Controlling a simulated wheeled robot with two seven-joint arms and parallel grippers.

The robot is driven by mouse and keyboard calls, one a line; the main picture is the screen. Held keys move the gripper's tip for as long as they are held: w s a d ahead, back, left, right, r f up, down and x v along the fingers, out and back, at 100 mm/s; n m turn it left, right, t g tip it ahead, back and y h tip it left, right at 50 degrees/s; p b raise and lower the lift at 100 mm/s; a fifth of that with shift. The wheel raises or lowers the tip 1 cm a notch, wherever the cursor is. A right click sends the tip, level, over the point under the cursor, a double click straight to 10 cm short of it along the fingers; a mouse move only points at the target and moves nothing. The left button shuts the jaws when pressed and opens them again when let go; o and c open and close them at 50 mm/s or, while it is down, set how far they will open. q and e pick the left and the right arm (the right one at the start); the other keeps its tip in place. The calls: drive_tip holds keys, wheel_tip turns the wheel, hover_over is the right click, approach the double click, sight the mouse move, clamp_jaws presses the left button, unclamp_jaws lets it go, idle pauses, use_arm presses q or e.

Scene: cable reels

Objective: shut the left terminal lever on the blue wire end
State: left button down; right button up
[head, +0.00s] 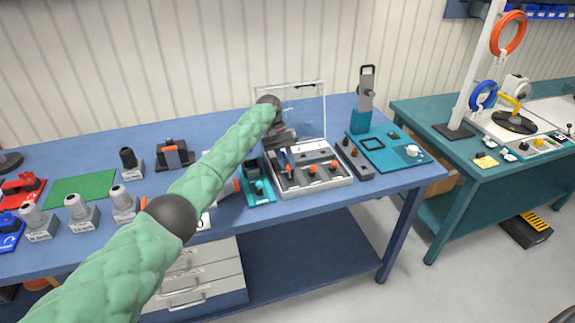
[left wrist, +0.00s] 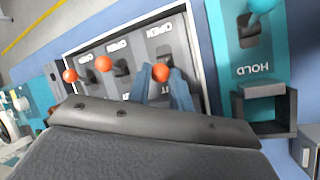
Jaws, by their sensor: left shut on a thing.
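The terminal box (head: 322,184) is a pale tray with its clear lid (head: 303,105) raised, on the blue bench. It has a row of levers with orange knobs; the middle knob (head: 313,168) and right knob (head: 333,163) show beside my gripper. My left gripper (head: 287,165) reaches down into the box's left part. The left wrist view is upside down, so the left lever's orange knob (left wrist: 160,72) shows at right there, between my finger tips, which are shut on it. I cannot make out the blue wire end.
Several grey connectors (head: 80,211) and a green mat (head: 80,188) lie at left. My arm covers the bench middle.

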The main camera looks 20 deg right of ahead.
use_arm(q)
drive_tip(key=shift+w+g, duration=0.2)
drive_tip(key=shift+g, duration=0.2)
use_arm(e)
drive_tip(key=shift+w+a+r, duration=0.25)
drive_tip(key=shift+r, duration=0.4)
use_arm(q)
drive_tip(key=c, duration=1.3)
unclamp_jaws()
drive_tip(key=shift+o, duration=0.2)
